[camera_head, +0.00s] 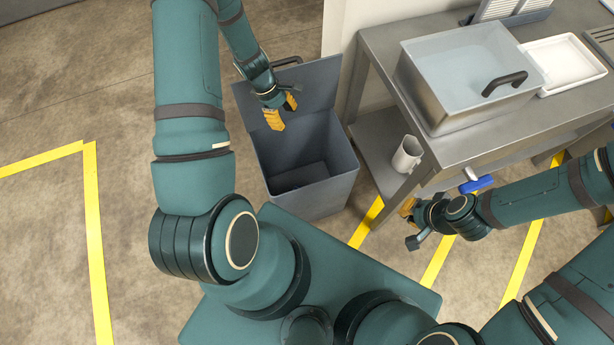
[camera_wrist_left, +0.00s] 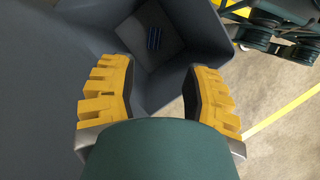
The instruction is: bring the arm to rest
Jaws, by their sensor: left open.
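My left gripper (camera_head: 281,112) has yellow fingers and hangs over the open grey bin (camera_head: 329,196), near its raised lid (camera_head: 318,84). In the left wrist view its two fingers (camera_wrist_left: 157,95) are spread apart with nothing between them. The bin's inside shows beyond them, with a small dark bluish striped item (camera_wrist_left: 153,38) at the bottom. My right gripper (camera_head: 409,222) is low beside the steel table, near a blue-handled valve (camera_head: 477,184). Its fingers are small and partly hidden, so I cannot tell its opening.
Yellow floor lines (camera_head: 95,230) mark the left. The floor there is clear.

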